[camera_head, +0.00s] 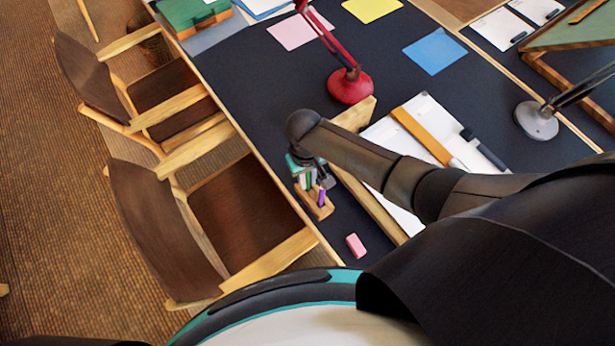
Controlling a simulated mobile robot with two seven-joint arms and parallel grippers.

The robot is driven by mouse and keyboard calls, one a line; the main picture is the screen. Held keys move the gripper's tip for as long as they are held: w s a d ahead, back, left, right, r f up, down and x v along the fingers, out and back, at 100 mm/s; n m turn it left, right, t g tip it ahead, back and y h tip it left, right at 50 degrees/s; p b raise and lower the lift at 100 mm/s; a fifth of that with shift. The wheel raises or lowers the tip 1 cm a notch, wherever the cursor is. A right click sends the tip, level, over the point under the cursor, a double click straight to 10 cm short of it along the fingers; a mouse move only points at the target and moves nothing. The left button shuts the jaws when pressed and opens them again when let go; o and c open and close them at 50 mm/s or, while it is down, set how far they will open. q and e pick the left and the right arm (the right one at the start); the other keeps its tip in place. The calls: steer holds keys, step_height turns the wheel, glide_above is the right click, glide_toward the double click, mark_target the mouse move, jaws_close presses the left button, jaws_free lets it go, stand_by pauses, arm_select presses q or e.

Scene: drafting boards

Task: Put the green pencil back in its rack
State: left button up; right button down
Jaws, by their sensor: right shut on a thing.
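My right arm reaches in from the right, and my right gripper (316,180) points down over the small wooden pencil rack (325,211) near the desk's left edge. The gripper is shut on the green pencil (303,180), which is upright and partly hidden by the gripper and wrist. A purple pencil (321,197) stands in the rack beside it. The green pencil is over or at the rack; I cannot tell whether its lower end is in a hole. My left gripper is not in view.
A pink eraser (355,245) lies in front of the rack. A drawing board with white paper (390,140) lies right of it, under my arm. A red lamp (350,86) stands behind. Wooden chairs (235,215) line the desk's left edge.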

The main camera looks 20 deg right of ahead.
steer(key=shift+f, duration=0.15)
steer(key=c, duration=0.8)
jaws_free()
steer(key=shift+o, duration=0.2)
steer(key=r+p, duration=0.1)
steer(key=r, duration=0.3)
steer(key=r+p, duration=0.1)
steer(key=r, duration=0.4)
steer(key=r+p, duration=0.1)
steer(key=r, duration=0.3)
steer(key=shift+w+a+r, duration=0.1)
steer(key=shift+w+r, duration=0.3)
steer(key=shift+r+p, duration=0.35)
steer(key=shift+r, duration=0.4)
